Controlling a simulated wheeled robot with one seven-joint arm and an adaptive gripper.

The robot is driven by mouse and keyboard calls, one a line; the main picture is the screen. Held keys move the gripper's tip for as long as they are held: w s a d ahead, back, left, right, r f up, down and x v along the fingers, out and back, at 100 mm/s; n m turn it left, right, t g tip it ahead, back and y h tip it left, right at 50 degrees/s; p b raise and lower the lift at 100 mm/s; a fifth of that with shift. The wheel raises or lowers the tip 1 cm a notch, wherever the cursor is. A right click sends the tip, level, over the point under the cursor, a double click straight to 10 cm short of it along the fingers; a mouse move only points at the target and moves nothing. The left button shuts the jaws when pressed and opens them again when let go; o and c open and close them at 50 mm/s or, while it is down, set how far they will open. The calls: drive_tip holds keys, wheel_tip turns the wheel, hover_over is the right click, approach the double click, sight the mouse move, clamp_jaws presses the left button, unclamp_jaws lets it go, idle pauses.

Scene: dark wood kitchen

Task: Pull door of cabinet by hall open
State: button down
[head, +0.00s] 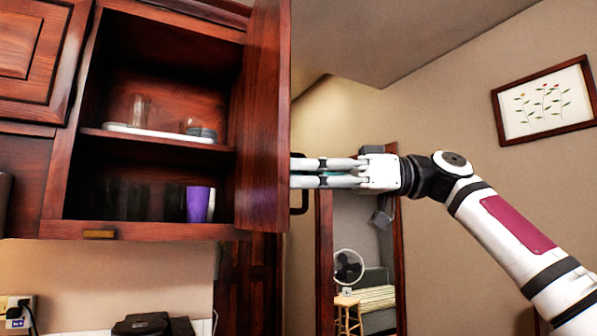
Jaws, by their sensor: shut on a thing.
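The cabinet (157,232) is on the wall at the left, with its inside in view. Its dark red-brown door (263,120) stands open, hinged at the right side and swung out toward me, seen nearly edge-on. A dark handle (300,209) shows on the door's right face, low down. My gripper (297,173) reaches in from the right, its fingers nearly together at the handle. It is shut on the handle; the fingertips are at the door and the exact contact is hard to see.
The cabinet holds a white tray (160,132) with glassware on the upper shelf, and a purple cup (198,204) with dark glasses below. Another closed cabinet door (35,55) is at the left. A framed picture (545,101) hangs on the right wall. A doorway opens behind my gripper.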

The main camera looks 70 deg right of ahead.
drive_tip(key=shift+r, duration=0.1)
drive_tip(key=c, duration=1.7)
unclamp_jaws()
drive_tip(key=v, duration=1.2)
